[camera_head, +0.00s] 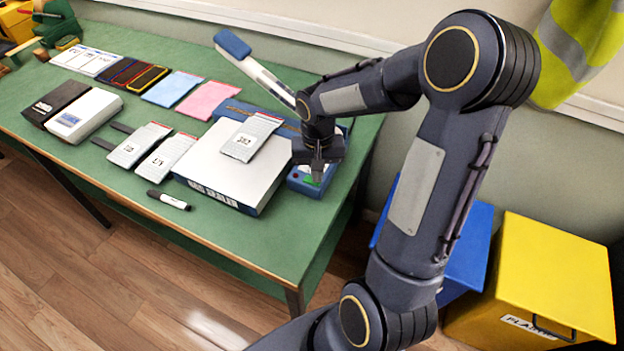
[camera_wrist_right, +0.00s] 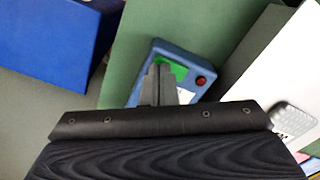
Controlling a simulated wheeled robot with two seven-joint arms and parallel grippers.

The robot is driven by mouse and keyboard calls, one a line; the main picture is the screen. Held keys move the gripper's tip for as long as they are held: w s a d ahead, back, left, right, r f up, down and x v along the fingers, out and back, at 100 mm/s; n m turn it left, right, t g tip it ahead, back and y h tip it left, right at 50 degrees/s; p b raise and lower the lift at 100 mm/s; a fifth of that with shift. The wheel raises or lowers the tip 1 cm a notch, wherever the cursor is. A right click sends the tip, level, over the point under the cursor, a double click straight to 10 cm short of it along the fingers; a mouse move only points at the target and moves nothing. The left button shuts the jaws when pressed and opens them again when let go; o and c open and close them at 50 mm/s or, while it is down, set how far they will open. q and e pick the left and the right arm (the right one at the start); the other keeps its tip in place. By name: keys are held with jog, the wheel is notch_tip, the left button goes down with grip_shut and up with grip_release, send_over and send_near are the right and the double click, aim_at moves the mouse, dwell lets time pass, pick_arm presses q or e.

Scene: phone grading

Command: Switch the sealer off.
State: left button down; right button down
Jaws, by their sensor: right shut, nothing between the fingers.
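The sealer's blue base (camera_head: 298,183) stands at the right end of the green table, partly hidden behind my right arm and a white box. Its long pale arm with a blue handle (camera_head: 232,44) is raised. In the right wrist view the sealer's blue end (camera_wrist_right: 186,62) shows a green switch (camera_wrist_right: 178,70) and a round red lamp or button (camera_wrist_right: 201,80). My right gripper (camera_head: 317,176) is shut and empty, pointing down over this end; in the wrist view its fingers (camera_wrist_right: 158,84) overlap the green switch. I cannot tell whether they touch it. My left gripper is out of view.
The white box (camera_head: 208,165) stands close beside the gripper, with a labelled pouch (camera_head: 250,138) on top. More pouches, a marker (camera_head: 169,200), small boxes and coloured sleeves lie to the left. Blue (camera_head: 468,245) and yellow (camera_head: 555,265) bins stand off the table's right end.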

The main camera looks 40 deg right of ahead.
jog(key=shift+f, duration=0.3)
jog(key=shift+r, duration=0.1)
jog(key=shift+r+p, duration=2.5)
jog(key=shift+r, duration=1)
jog(key=s+a+r+n+t+y, duration=0.2)
jog(key=s+a+r, duration=0.2)
jog(key=s+a, duration=0.2)
jog(key=s+a+r+n+t+y, duration=0.1)
jog(key=s+a+r+n+t, duration=0.2)
jog(key=s, duration=0.6)
jog(key=a+r, duration=0.2)
jog(key=a, duration=0.1)
jog(key=shift+s+a+r+t+y, duration=0.15)
jog(key=shift+s+r+t+y, duration=0.15)
jog(key=shift+y, duration=0.1)
